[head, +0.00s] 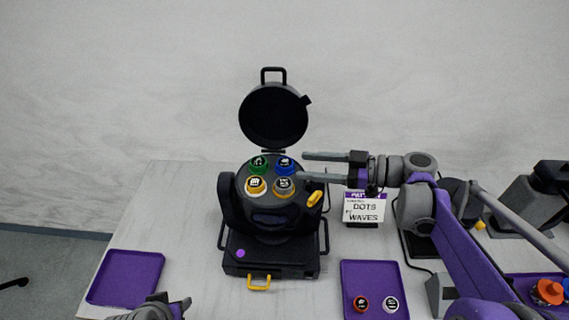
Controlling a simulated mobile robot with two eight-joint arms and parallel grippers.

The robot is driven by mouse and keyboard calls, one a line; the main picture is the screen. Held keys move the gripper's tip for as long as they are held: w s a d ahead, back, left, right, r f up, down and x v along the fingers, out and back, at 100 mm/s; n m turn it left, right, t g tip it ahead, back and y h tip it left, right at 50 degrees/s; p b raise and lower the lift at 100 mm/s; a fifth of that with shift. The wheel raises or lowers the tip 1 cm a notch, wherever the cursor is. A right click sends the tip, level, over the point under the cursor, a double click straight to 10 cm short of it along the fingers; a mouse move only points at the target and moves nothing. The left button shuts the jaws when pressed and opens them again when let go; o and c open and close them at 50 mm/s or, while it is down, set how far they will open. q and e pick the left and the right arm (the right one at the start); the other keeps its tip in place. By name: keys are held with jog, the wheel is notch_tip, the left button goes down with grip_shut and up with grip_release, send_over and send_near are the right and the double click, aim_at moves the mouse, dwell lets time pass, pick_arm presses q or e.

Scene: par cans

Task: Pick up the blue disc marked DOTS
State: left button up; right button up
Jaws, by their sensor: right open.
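A blue disc (285,166) sits at the back right of the round top of a black par can (270,215); the mark on it is too small to read. My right gripper (304,166) comes in from the right. Its fingers are apart and empty, with the tips just right of the blue disc. My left gripper (172,308) shows only in part at the bottom edge, and its jaw state is unclear.
The can's round lid (273,118) stands open behind. An empty purple tray (126,278) lies at left.

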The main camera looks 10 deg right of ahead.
aim_at(287, 162)
jog(key=x, duration=0.5)
jog(key=shift+w+d+r, duration=0.1)
jog(key=shift+r, duration=0.1)
grip_shut()
